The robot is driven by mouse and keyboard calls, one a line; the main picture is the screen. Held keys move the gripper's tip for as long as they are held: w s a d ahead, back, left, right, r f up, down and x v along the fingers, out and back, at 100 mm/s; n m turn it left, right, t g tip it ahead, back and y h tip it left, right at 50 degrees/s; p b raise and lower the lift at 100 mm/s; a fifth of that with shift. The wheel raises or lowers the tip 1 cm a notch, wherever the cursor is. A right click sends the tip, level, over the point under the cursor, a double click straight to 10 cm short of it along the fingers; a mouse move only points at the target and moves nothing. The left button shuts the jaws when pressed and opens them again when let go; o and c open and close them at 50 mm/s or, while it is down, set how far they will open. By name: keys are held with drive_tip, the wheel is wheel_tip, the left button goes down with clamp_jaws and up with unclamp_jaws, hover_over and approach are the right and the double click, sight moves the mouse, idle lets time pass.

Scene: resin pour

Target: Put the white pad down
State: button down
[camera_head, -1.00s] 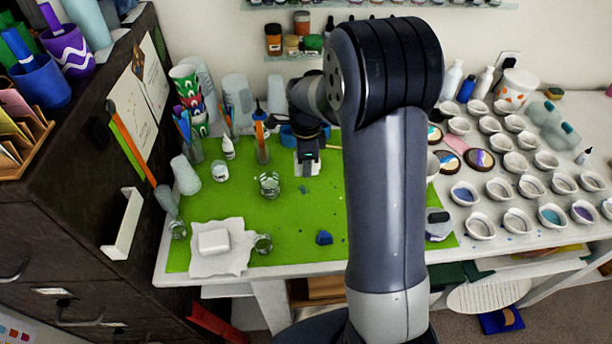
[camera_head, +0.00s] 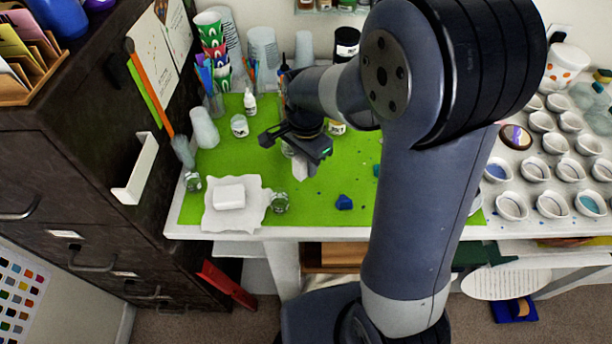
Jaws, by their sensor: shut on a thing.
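My gripper (camera_head: 301,156) is above the green mat (camera_head: 325,212), near the middle of the table. It is shut on a small white pad (camera_head: 300,169), which hangs below the dark jaws. The jaws hide the pad's upper part. I cannot tell for sure whether the pad's lower end touches the mat; it seems to be above it.
A white block (camera_head: 229,196) lies on a crumpled white sheet (camera_head: 214,219) at the mat's front left. Small glasses (camera_head: 279,202) (camera_head: 192,181) stand beside the sheet. A blue lump (camera_head: 344,202) lies front right of my gripper. Mat around the lump is mostly clear.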

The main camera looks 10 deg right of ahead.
sight(306, 184)
drive_tip(key=shift+f, duration=2.55)
drive_tip(key=shift+f, duration=0.1)
drive_tip(key=shift+f, duration=0.15)
drive_tip(key=c, duration=1.1)
unclamp_jaws()
wheel_tip(306, 184, up, 13)
drive_tip(key=shift+f, duration=0.2)
drive_tip(key=shift+f, duration=0.1)
